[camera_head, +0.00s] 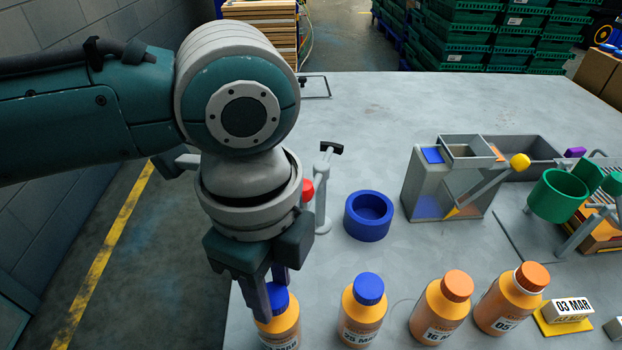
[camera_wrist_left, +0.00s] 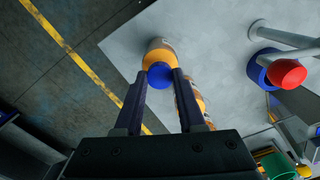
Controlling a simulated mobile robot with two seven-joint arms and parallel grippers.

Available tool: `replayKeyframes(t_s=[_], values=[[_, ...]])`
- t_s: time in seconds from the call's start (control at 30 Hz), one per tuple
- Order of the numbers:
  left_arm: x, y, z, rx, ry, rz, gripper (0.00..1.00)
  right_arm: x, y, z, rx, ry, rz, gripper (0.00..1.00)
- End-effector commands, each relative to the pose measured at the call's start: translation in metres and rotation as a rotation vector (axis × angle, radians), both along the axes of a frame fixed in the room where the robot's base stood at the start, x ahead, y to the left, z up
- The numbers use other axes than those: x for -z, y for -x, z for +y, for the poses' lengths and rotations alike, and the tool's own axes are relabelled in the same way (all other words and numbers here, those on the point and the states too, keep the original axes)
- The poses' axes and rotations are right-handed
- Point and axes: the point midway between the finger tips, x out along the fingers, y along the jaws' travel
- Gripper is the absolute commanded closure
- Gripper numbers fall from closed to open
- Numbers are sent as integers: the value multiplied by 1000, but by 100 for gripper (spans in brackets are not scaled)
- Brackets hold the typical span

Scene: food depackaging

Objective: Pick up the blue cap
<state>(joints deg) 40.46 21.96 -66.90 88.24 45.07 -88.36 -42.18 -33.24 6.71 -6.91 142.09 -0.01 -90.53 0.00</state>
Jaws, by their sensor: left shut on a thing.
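A blue cap (camera_head: 277,299) sits on the leftmost orange bottle (camera_head: 282,331) near the table's front edge. My left gripper (camera_head: 268,290) reaches down from above and is shut on this cap. In the left wrist view the cap (camera_wrist_left: 160,75) lies between the two fingertips (camera_wrist_left: 160,78), with the bottle (camera_wrist_left: 159,53) beyond it. A second blue cap (camera_head: 369,288) is on the neighbouring orange bottle (camera_head: 362,318), to the right. My fingers partly hide the held cap in the head view. My right gripper does not show.
Two orange-capped bottles (camera_head: 441,310) (camera_head: 511,299) stand to the right. A blue ring-shaped holder (camera_head: 368,222), a grey stand with a red knob (camera_head: 307,190), a grey bin (camera_head: 428,187) and a green cup (camera_head: 557,196) are farther back.

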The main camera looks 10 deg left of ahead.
Motion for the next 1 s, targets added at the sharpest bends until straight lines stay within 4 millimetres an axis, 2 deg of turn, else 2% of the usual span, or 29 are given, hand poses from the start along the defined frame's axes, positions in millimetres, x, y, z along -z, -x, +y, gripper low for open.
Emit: replayKeyframes(t_s=[0.03, 0.17, 0.5, 0.67, 0.77, 0.87, 1.0], values=[[0, 0, 0, 0, 0, 0, 86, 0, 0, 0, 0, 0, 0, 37], [0, 0, 0, 0, 0, 0, 100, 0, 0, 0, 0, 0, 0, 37], [-1, 0, 0, 0, 0, 0, 100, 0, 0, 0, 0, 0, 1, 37], [-9, -1, -1, 0, 2, -2, 100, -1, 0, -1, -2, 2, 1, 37], [-22, -1, -1, 1, 3, -2, 100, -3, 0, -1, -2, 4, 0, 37], [-46, -1, -1, 2, 4, -5, 100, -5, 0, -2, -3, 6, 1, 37], [-89, -2, -1, 2, 4, -7, 100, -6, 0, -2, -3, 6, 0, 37]])
